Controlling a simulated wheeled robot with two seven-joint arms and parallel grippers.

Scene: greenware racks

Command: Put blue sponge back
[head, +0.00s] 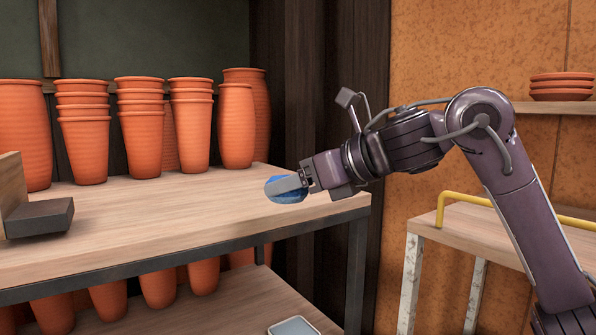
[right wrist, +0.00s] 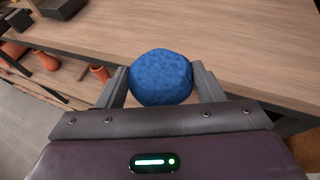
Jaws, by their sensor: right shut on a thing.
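The blue sponge (head: 287,190) is rounded and rough. It shows in the head view near the right front corner of the upper wooden shelf (head: 190,215). My right gripper (head: 290,186) is shut on it, one finger covering part of its near side. In the right wrist view the sponge (right wrist: 161,77) sits between the two grey fingers, with the shelf behind it. I cannot tell whether the sponge touches the shelf top. My left gripper is not in view.
Stacked terracotta pots (head: 140,125) line the back of the shelf. A dark grey block (head: 40,218) and a wooden piece stand at its left. A light tray (head: 293,327) lies on the lower shelf. A side table with a yellow rail (head: 440,205) stands right. The shelf's middle is clear.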

